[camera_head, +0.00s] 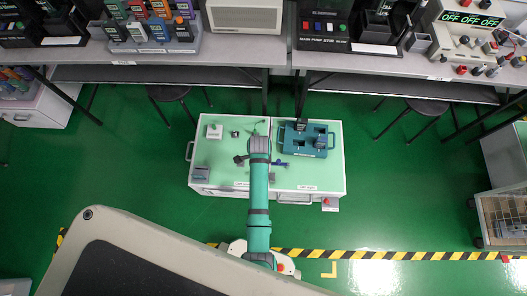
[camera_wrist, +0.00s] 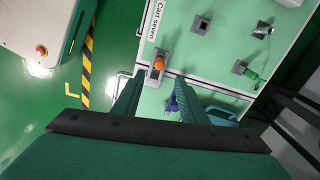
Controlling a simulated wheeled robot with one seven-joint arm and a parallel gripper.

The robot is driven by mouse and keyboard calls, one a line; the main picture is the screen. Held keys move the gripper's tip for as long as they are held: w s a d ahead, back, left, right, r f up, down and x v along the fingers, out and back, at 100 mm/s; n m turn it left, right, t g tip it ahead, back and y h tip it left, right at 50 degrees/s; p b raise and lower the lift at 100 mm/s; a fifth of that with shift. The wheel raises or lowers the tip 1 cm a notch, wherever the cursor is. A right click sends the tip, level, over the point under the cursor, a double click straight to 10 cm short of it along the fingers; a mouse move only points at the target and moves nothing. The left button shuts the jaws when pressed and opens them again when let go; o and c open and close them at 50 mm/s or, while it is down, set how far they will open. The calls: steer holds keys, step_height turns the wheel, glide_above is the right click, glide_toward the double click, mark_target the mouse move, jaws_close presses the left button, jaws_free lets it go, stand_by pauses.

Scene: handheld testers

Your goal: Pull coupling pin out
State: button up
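My gripper (camera_wrist: 157,84) is open and empty, its two teal fingers apart above the mint-green cart top (camera_wrist: 222,55). Just beyond the fingertips, a small grey block (camera_wrist: 154,79) holds an upright piece with an orange top (camera_wrist: 159,63). A blue piece (camera_wrist: 172,103) shows between the fingers, lower in the wrist view. A green-handled piece (camera_wrist: 252,75) stands in a grey block to the right. I cannot tell for sure which one is the coupling pin. In the head view my arm hides part of the cart's middle.
A dark piece (camera_wrist: 200,25) and a metal piece (camera_wrist: 263,28) stand on grey blocks. A teal tray (camera_head: 291,142) with a handle sits at the cart's right. A white box (camera_head: 214,132) and grey box (camera_head: 201,174) stand left. Benches (camera_head: 150,50) run behind.

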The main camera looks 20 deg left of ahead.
step_height(320, 180, down, 10)
steer(key=shift+a+r, duration=0.1)
stand_by(0.4)
jaws_close()
